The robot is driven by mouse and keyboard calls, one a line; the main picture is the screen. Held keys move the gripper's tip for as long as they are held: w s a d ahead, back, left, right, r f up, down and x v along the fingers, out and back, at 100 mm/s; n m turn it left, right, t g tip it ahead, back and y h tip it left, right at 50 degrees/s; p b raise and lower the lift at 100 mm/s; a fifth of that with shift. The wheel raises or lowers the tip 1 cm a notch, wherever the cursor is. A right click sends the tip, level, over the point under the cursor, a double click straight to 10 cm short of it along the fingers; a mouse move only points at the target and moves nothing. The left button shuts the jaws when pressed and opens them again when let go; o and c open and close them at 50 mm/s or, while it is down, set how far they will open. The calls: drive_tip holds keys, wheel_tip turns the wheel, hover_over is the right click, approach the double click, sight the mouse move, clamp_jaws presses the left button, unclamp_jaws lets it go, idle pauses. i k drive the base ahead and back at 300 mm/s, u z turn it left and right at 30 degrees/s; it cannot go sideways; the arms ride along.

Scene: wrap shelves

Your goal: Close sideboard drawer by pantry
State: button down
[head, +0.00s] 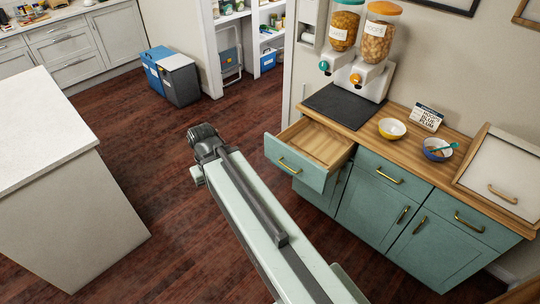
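The teal sideboard (366,207) stands along the right wall with a wooden top. Its leftmost top drawer (298,164) is pulled well out, and its bare wooden inside shows empty. The drawer has a brass handle (289,166) on its teal front. My arm reaches up from the bottom of the view, and its dark end, my gripper (203,146), is left of the open drawer, apart from it over the floor. The fingers are not clear enough to tell open from shut.
Cereal dispensers (362,45), a yellow bowl (392,128), a blue bowl (437,149) and a bread box (502,171) stand on the sideboard. A white island (65,190) is at left, bins (172,76) and the pantry shelves (247,35) at the back. Dark wooden floor lies clear between.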

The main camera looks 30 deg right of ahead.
sight(312, 151)
drive_tip(key=u, duration=0.05)
drive_tip(key=i, duration=1)
drive_tip(key=z, duration=0.05)
